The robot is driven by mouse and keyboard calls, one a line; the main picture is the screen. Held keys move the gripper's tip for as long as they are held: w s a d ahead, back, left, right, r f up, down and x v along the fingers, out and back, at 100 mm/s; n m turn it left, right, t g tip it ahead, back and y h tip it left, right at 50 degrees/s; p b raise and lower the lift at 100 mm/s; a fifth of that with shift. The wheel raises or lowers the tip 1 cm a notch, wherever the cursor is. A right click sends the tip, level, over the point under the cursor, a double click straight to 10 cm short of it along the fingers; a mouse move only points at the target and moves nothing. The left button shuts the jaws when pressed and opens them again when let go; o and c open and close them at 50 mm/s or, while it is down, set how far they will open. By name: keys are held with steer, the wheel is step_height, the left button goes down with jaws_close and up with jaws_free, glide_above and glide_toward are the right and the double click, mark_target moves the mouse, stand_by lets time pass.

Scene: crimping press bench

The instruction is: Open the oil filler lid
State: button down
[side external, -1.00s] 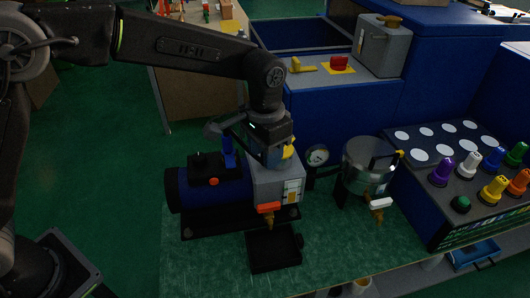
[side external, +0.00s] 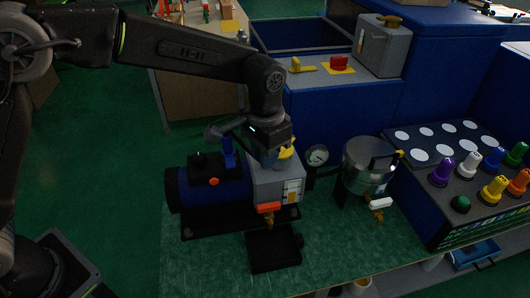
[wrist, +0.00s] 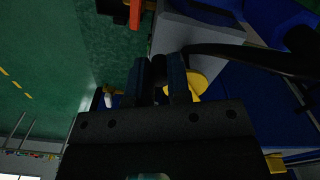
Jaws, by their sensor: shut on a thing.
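The yellow oil filler lid (side external: 287,152) is at the top of the grey block (side external: 283,187) of the blue pump unit (side external: 215,195). Part of it is hidden by my gripper (side external: 271,160), which reaches down at the block's top. In the wrist view the lid (wrist: 199,84) shows as a yellow round edge beside the right finger of my gripper (wrist: 160,68). The fingers are shut on the lid, though the grip itself is dark and partly hidden. I cannot tell how far the lid is tilted.
An orange-handled tap (side external: 268,208) hangs over a black tray (side external: 273,250) at the unit's front. A gauge (side external: 317,156) and a steel pot (side external: 368,166) stand to the right. The blue press bench (side external: 322,115) is behind. Green benchtop is clear at front left.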

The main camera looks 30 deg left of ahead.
stand_by(0.3)
steer(key=shift+w+a+m, duration=0.15)
steer(key=shift+a+m, duration=0.85)
steer(key=shift+a, duration=0.05)
steer(key=w+a+m, duration=0.8)
steer(key=w+m, duration=0.1)
steer(key=m, duration=0.5)
steer(key=shift+w+a, duration=0.15)
steer(key=shift+a, duration=0.05)
steer(key=c, duration=1.1)
jaws_free()
